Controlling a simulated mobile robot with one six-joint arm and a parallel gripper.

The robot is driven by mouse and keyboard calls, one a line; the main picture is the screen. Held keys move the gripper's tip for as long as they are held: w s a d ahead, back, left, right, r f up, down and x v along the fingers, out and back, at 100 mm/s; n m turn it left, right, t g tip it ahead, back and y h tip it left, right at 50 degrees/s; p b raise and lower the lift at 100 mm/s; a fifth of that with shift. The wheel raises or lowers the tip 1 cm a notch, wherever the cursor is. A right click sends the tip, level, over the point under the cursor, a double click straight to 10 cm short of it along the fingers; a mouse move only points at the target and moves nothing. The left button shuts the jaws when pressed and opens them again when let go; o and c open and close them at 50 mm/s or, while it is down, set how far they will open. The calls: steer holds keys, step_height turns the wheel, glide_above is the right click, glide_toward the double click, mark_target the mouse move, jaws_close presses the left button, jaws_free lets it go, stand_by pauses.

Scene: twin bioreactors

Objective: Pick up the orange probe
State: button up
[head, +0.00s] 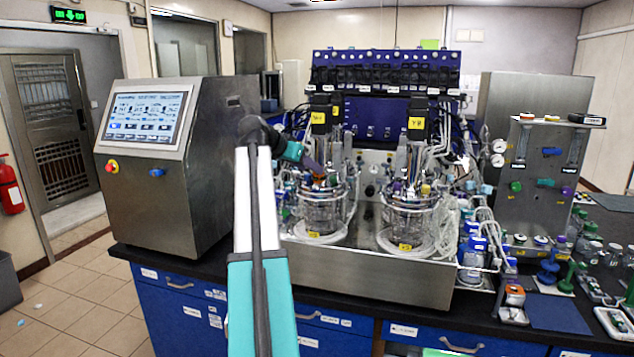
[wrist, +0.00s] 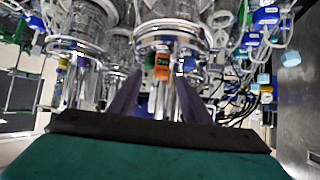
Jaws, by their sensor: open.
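An orange piece (wrist: 161,66) with dark marking, likely the orange probe, shows in the wrist view among the glass and metal of a vessel. It lies between and beyond the two dark fingers of my gripper (wrist: 157,90). The fingers are apart, with nothing clearly held between them. In the head view my gripper (head: 308,160) reaches to the top of the left bioreactor vessel (head: 322,212). A small orange patch shows there, close to the fingers. I cannot tell whether the fingers touch it. The lower part of the probe is hard to make out.
The right bioreactor vessel (head: 408,215) stands beside the left one in a steel tray (head: 420,277), with tubing around both. A control cabinet (head: 165,170) stands at the left. Bottles and a steel panel (head: 535,185) crowd the right.

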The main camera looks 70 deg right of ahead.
steer(key=p+x, duration=0.1)
steer(key=x, duration=0.2)
steer(key=shift+d+p, duration=0.2)
steer(key=shift+p, duration=0.15)
steer(key=shift+x, duration=0.8)
jaws_close()
steer(key=shift+r, duration=0.1)
steer(key=shift+r+b, duration=1.3)
steer(key=shift+r, duration=3.65)
steer(key=shift+w, duration=0.1)
